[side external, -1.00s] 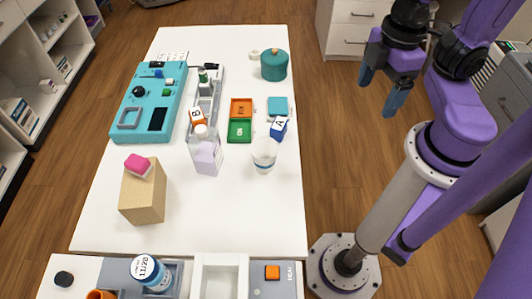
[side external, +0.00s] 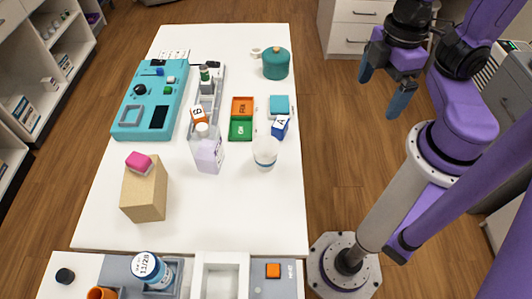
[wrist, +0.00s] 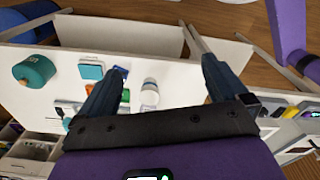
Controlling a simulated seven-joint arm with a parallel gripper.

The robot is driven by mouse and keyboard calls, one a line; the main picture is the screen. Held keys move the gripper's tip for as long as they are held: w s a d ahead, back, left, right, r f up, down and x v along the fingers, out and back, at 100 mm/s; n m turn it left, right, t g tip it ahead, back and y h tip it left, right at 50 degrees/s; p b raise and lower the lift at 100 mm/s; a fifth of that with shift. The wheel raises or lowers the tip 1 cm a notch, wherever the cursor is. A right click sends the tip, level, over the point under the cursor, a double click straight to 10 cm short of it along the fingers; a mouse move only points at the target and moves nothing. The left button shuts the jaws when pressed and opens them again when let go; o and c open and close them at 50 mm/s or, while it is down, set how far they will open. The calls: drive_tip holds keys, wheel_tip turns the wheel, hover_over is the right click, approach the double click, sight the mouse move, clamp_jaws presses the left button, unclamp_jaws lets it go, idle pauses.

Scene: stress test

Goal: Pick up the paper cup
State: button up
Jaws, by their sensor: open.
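The white paper cup (side external: 265,153) with a blue band stands upright on the white table, right of a pale translucent bottle (side external: 207,157). In the wrist view the cup (wrist: 149,93) shows between my fingers, nearer the left one. My gripper (side external: 379,95) is open and empty, with dark blue fingers. In the side view it hangs beyond the table's right edge, well apart from the cup. In the wrist view my gripper (wrist: 163,66) has its fingers spread wide, touching nothing.
Blue and white block (side external: 279,128), orange and green trays (side external: 241,107), and a teal pot (side external: 276,64) lie behind the cup. A wooden block (side external: 144,190) with a pink piece stands at front left. The table (side external: 225,220) is bare in front of the cup.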

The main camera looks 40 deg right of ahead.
drive_tip(key=w+a+f+m+y, duration=0.25)
drive_tip(key=a+f, duration=0.35)
drive_tip(key=a, duration=0.3)
drive_tip(key=m+t+y, duration=0.4)
drive_tip(key=m+t, duration=0.1)
drive_tip(key=t, duration=0.4)
approach(254, 150)
drive_tip(key=a, duration=0.1)
drive_tip(key=a+r, duration=0.1)
drive_tip(key=w+a+r, duration=0.1)
drive_tip(key=shift+w+a, duration=0.1)
drive_tip(key=shift+a, duration=0.2)
drive_tip(key=shift+w+d+f+t, duration=0.2)
drive_tip(key=shift+d+t, duration=0.1)
drive_tip(key=shift+t, duration=0.3)
drive_tip(key=shift+n, duration=0.85)
drive_tip(key=d+f, duration=0.1)
drive_tip(key=s+d+f, duration=0.1)
drive_tip(key=f, duration=0.1)
drive_tip(key=shift+s+d+f, duration=0.15)
drive_tip(key=shift+s+d, duration=0.05)
drive_tip(key=shift+x, duration=1.05)
drive_tip(key=shift+w, duration=0.1)
drive_tip(key=shift+x, duration=2.6)
drive_tip(key=shift+a, duration=0.1)
